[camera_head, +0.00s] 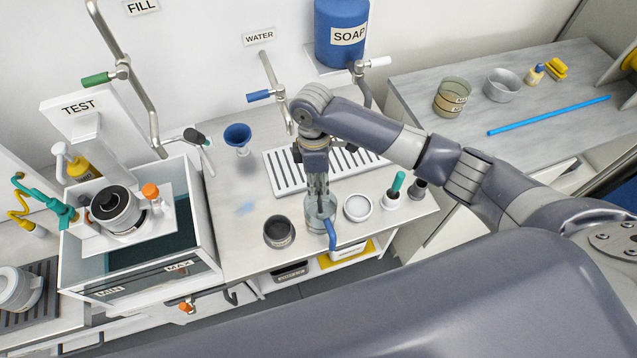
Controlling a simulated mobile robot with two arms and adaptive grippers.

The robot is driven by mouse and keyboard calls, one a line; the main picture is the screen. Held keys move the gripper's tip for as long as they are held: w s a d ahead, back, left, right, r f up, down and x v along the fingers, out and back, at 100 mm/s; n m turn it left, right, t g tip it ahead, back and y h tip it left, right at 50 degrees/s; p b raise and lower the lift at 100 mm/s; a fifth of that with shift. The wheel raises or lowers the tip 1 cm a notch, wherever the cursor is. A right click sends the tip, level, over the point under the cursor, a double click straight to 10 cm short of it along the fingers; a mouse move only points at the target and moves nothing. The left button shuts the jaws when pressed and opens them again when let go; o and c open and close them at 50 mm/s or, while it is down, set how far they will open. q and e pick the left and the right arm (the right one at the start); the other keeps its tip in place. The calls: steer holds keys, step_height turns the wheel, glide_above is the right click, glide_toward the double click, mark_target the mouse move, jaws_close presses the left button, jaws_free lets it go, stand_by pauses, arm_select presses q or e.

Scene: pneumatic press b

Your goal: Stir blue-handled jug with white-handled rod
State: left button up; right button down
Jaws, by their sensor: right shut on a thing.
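The blue-handled jug (316,222) is a clear vessel standing on the grey counter near its front edge, with its blue handle toward the front. My right gripper (318,190) points down directly over the jug's mouth, its fingertips at about rim height. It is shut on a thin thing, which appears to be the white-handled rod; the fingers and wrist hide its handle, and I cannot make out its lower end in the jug. My left gripper is not in view.
A dark cup (279,232) stands left of the jug, a white dish (357,208) to its right. A teal-handled tool (398,181) stands in a holder further right. Behind are a slotted drain (283,178), a blue funnel (238,135) and taps. A water tank (208,220) stands left.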

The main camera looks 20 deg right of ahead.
steer(key=shift+r+p, duration=1.2)
steer(key=shift+r, duration=0.25)
steer(key=shift+w+r+p, duration=0.1)
steer(key=shift+r+p, duration=0.2)
steer(key=shift+r, duration=0.65)
steer(key=shift+d+r, duration=0.1)
steer(key=shift+r, duration=2.35)
steer(key=shift+w+r, duration=0.1)
steer(key=shift+r, duration=2.15)
